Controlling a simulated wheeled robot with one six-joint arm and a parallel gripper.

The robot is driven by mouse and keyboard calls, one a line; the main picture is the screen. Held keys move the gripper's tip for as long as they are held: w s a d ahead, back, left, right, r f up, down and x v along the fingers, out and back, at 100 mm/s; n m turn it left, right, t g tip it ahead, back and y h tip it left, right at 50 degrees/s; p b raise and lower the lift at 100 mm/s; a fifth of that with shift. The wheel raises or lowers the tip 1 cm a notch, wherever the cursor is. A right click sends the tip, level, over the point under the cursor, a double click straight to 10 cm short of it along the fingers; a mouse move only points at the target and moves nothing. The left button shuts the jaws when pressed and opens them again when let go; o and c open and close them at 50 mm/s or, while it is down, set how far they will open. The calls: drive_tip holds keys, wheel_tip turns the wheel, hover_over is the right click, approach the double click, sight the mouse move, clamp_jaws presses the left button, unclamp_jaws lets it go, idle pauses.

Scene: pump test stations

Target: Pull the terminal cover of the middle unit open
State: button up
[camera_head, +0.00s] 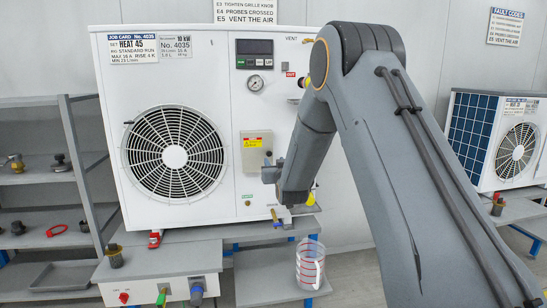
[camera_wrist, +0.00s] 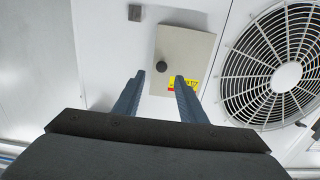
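The middle unit (camera_head: 215,120) is a white heat pump with a large round fan grille. Its terminal cover (camera_head: 252,143) is a beige panel with a yellow label, right of the fan, and looks closed. In the wrist view the cover (camera_wrist: 192,50) appears upside down, with a round black knob (camera_wrist: 161,67) near one edge. My gripper (camera_wrist: 158,79) is open and empty, its two fingers pointing at the cover. The knob shows between and just beyond the fingertips; I cannot tell the exact gap. In the head view my gripper (camera_head: 270,174) is at the cover's lower right, partly hidden by my arm.
A gauge (camera_head: 255,83) and display sit above the cover. Below the unit are a red-handled valve (camera_head: 155,239), a yellow-handled valve and a bench with a clear jug (camera_head: 310,265). Grey shelves (camera_head: 40,175) stand left; another unit (camera_head: 500,140) stands right.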

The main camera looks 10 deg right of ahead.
sight(269, 153)
drive_tip(key=shift+w+a+r+p, duration=0.1)
drive_tip(key=shift+w+p, duration=0.2)
drive_tip(key=shift+w, duration=1.7)
drive_tip(key=shift+w+a+r+p, duration=0.1)
drive_tip(key=shift+w+p, duration=0.2)
drive_tip(key=shift+w, duration=1.7)
